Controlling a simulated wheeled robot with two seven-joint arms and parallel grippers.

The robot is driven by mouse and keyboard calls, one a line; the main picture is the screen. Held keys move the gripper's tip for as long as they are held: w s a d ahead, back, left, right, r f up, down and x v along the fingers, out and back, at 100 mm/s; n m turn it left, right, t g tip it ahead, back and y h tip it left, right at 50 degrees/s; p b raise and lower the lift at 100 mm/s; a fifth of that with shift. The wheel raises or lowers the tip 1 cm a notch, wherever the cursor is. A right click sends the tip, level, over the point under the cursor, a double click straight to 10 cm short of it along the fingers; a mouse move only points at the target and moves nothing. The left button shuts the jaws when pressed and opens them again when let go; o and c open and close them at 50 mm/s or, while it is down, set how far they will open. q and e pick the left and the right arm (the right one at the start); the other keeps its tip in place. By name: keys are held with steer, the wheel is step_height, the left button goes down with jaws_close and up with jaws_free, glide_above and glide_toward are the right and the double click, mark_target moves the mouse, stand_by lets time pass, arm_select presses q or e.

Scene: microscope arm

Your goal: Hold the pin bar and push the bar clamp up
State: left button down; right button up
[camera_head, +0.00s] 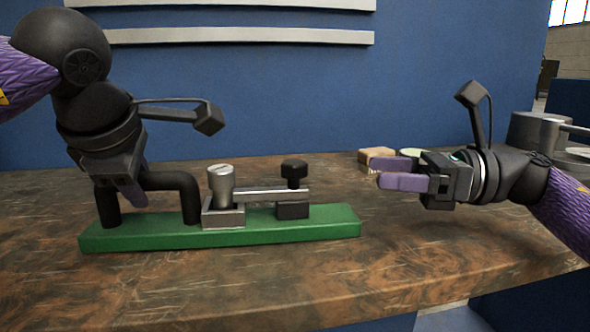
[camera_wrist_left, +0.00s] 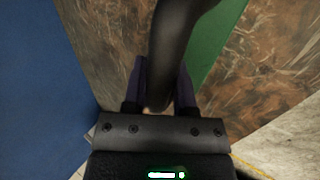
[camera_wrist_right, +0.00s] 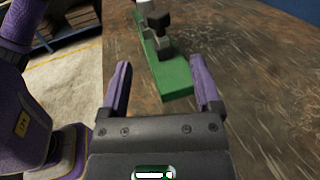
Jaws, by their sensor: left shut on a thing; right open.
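A green base (camera_head: 300,230) lies on the table and carries a black bent bar (camera_head: 180,182), a silver cylinder (camera_head: 221,186), a flat metal bar (camera_head: 265,195) and a black knob (camera_head: 294,170) above a black block. My left gripper (camera_head: 133,196) is shut on the black bent bar, which also shows between its fingers in the left wrist view (camera_wrist_left: 172,45). My right gripper (camera_head: 388,176) is open and empty, right of the base and apart from it, its fingers pointing left. The right wrist view shows the base's near end (camera_wrist_right: 176,82) beyond the fingers.
The brown table (camera_head: 180,290) is clear in front of the base. A small tan block (camera_head: 376,154) and a pale round thing (camera_head: 411,153) lie behind my right gripper. A grey metal object (camera_head: 528,130) stands at the far right. A blue wall (camera_head: 270,90) is behind.

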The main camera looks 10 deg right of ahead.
mark_target(295, 171)
steer(key=x, duration=1.1)
steer(key=shift+a+f, duration=0.25)
steer(key=shift+a, duration=0.15)
jaws_close()
stand_by(0.6)
